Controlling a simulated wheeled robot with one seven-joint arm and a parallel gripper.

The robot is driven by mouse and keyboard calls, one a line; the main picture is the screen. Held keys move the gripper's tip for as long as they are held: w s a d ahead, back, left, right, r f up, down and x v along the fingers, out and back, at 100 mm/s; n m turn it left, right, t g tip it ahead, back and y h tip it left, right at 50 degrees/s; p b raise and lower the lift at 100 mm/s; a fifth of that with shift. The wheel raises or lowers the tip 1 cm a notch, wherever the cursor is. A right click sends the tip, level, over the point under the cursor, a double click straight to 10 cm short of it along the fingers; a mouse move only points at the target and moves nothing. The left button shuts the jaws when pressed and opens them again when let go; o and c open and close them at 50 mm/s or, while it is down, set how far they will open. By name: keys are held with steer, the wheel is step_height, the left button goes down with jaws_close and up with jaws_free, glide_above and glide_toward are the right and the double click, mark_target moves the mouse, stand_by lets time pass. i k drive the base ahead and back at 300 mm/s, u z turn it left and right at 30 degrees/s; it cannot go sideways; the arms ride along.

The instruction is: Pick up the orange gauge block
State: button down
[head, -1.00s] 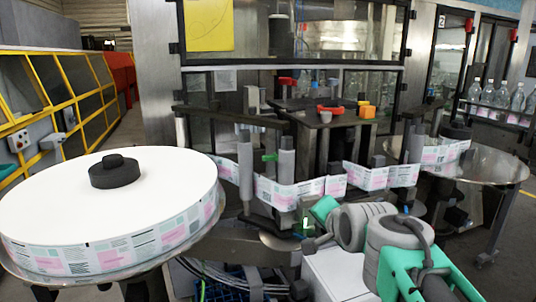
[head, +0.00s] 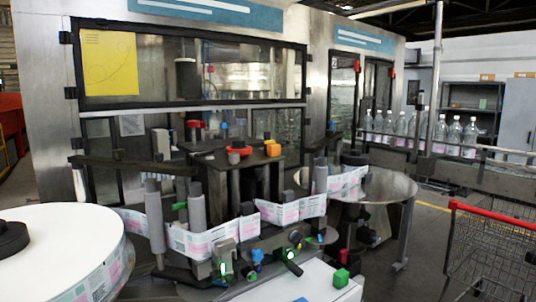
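The orange gauge block (head: 273,150) sits at the right end of a raised dark table (head: 215,163) inside the labelling machine, in the middle of the head view. It looks like a small yellow-orange cube, with a small orange piece just behind it that I cannot clearly separate from it. A red part (head: 238,155) with a dark top lies to its left on the same table. My gripper is not in view.
A large white label reel (head: 75,240) stands at the left. The label web (head: 200,243) runs around grey rollers in front of the table. A round metal table (head: 385,190) is at the right. A red-handled cart (head: 490,245) stands farther right, with open floor between them.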

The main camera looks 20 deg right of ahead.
mark_target(273, 150)
steer(key=u, duration=4.2)
steer(key=k, duration=2.35)
steer(key=z, duration=0.15)
